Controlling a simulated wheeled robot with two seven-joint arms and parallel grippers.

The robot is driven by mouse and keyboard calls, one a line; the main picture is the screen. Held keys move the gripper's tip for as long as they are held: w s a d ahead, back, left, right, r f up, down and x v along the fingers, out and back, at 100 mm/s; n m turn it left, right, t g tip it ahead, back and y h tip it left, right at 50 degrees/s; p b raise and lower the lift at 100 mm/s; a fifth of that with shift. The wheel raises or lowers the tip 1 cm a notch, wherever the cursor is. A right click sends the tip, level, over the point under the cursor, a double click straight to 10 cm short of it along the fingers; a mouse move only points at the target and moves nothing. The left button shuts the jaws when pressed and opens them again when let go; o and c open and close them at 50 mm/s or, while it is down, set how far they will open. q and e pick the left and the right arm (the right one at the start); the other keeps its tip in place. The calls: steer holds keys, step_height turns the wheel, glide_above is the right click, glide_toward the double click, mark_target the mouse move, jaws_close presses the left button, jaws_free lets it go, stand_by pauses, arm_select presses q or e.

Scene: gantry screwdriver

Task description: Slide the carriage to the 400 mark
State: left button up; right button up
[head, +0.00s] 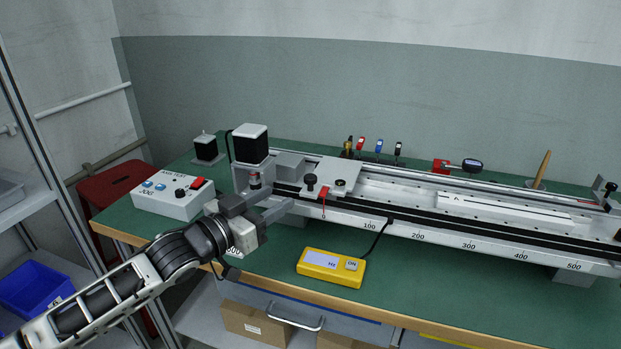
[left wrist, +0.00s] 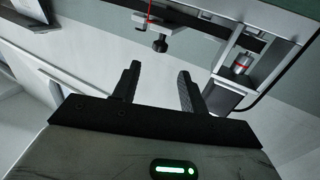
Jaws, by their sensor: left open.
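The carriage (head: 335,174) is a light grey plate on the long rail, near its left end, with black knobs and a red pointer (head: 323,203). The pointer stands left of the 100 mark on the front scale. The 400 mark (head: 549,256) is far along to the right. My left gripper (head: 283,203) is open and empty, in front of the rail's left end and left of the pointer. In the left wrist view, its open fingers (left wrist: 158,74) have nothing between them, and a black knob (left wrist: 159,45) shows beyond them, apart.
A motor block (head: 250,145) stands at the rail's left end. A grey control box (head: 173,195) is at the left. A yellow readout (head: 331,267) with a cable lies in front of the rail. Small tools (head: 379,147) stand behind it. The rail right of the carriage looks clear.

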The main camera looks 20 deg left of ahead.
mark_target(306, 181)
arm_select(q)
steer(key=x, duration=1.1)
steer(key=shift+d, duration=0.1)
jaws_close()
